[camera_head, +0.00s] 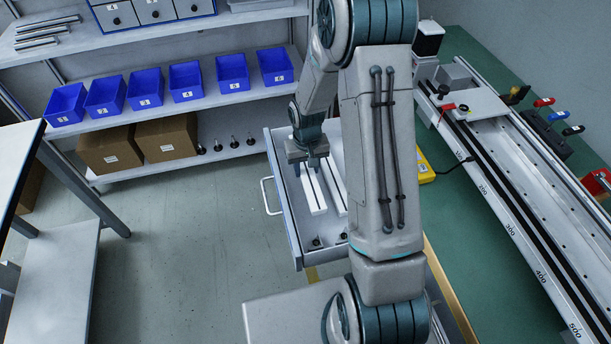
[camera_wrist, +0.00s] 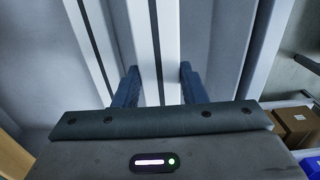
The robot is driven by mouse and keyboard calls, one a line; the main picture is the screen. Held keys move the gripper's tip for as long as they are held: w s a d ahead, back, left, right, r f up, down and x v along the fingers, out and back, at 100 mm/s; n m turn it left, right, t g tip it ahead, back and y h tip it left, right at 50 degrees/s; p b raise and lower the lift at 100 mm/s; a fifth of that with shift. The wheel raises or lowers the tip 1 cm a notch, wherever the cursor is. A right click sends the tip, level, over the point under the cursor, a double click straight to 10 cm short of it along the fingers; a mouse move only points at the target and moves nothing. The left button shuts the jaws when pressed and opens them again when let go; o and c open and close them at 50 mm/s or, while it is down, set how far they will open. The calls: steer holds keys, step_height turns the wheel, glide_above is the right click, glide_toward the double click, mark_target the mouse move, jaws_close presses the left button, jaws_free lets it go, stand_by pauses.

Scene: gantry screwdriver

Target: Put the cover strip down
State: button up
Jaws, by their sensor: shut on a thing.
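A long white cover strip (camera_head: 315,195) runs out from under my gripper (camera_head: 308,167), which is in the open drawer (camera_head: 284,208). In the wrist view the strip (camera_wrist: 148,45) runs between the two dark fingers of my gripper (camera_wrist: 157,87), which is shut on it. The strip lies lengthwise along the drawer, low inside it. I cannot tell whether its underside touches the drawer floor. A second white strip (camera_head: 336,183) lies beside it to the right, partly hidden behind my arm; in the wrist view a parallel white strip (camera_wrist: 92,40) shows to the left.
Small dark knobbed parts (camera_head: 316,242) stand at the drawer's near end. Shelves with blue bins (camera_head: 187,81) and cardboard boxes (camera_head: 167,138) are behind left. A green bench (camera_head: 470,215) with a scaled linear rail (camera_head: 545,185) is at right. Floor left of the drawer is clear.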

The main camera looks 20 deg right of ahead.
mark_target(306, 176)
steer(key=shift+a+f, duration=0.1)
steer(key=shift+f, duration=1.95)
steer(key=shift+f, duration=0.1)
steer(key=shift+f+b, duration=0.15)
steer(key=shift+b, duration=0.25)
steer(key=o, duration=1.1)
steer(key=shift+c, duration=0.2)
